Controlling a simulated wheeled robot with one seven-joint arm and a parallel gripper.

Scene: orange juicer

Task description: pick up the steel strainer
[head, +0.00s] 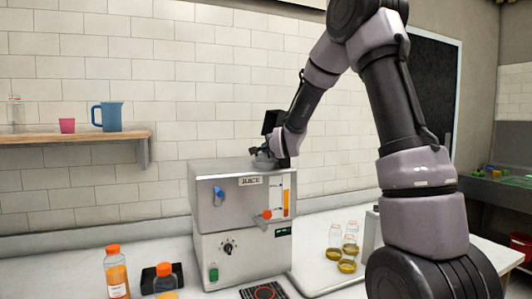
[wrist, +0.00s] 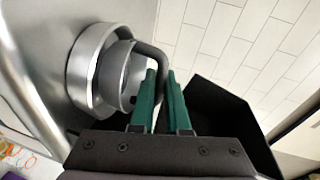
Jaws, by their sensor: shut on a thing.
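The steel strainer (wrist: 113,76) shows in the wrist view as a round grey metal cup with a dark curved handle (wrist: 152,50). It sits at or within a wider shiny steel ring (wrist: 80,68); I cannot tell whether it is seated or raised. My gripper (wrist: 161,82) has its green fingers closed on the handle. In the head view my gripper (head: 265,157) is low over the top of the steel juicer (head: 240,225), toward the back. There the strainer is small and mostly hidden by the gripper.
An orange-capped juice bottle (head: 116,272) and a black holder (head: 148,280) stand left of the juicer. Glass jars (head: 350,232) and amber lids (head: 333,254) lie to its right. A shelf (head: 70,138) holds a blue jug (head: 107,116). A black box-like shape (wrist: 225,125) is beside the fingers.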

